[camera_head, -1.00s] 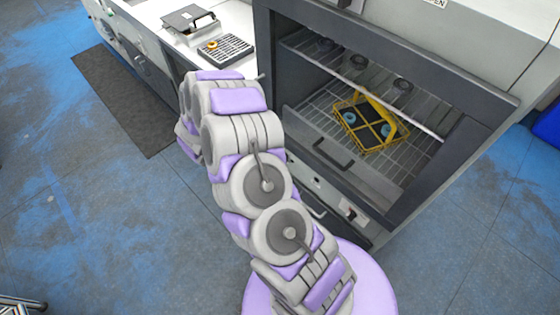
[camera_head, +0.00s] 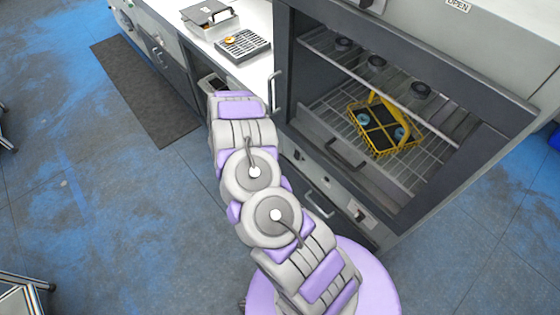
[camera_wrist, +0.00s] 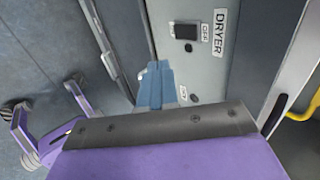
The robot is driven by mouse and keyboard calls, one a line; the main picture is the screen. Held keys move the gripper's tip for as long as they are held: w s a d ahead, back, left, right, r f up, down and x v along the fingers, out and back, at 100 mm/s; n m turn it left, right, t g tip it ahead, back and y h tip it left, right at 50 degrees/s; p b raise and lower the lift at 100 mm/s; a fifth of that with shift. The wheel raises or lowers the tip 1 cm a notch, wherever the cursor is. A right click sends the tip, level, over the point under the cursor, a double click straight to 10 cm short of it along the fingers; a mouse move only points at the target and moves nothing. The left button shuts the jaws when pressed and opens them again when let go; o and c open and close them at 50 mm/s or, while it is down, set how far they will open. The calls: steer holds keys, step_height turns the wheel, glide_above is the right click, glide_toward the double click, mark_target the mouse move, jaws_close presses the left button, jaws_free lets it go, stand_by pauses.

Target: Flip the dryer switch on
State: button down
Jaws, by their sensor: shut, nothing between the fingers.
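In the wrist view, a grey panel carries the black dryer switch (camera_wrist: 184,31), with an OFF label (camera_wrist: 206,33) and a DRYER label (camera_wrist: 220,32) beside it. An ON label (camera_wrist: 183,93) sits lower on the same panel. My gripper (camera_wrist: 155,72) is shut and empty. Its blue-grey fingertips appear in front of the panel, just left of the ON label and below the black switch. I cannot tell whether they touch the panel. In the head view my arm hides the gripper. The dryer (camera_head: 300,75) stands to the right of my arm.
A yellow basket (camera_head: 380,125) stands on the wire rack inside the open dryer. Open floor lies left.

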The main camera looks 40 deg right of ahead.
mark_target(297, 155)
steer(key=d+r+b+x, duration=0.1)
steer(key=x, duration=1.1)
steer(key=shift+d+r, duration=0.35)
steer(key=shift+d, duration=0.05)
steer(key=shift+w+f, duration=0.1)
steer(key=shift+d+b, duration=0.15)
steer(key=shift+b, duration=0.2)
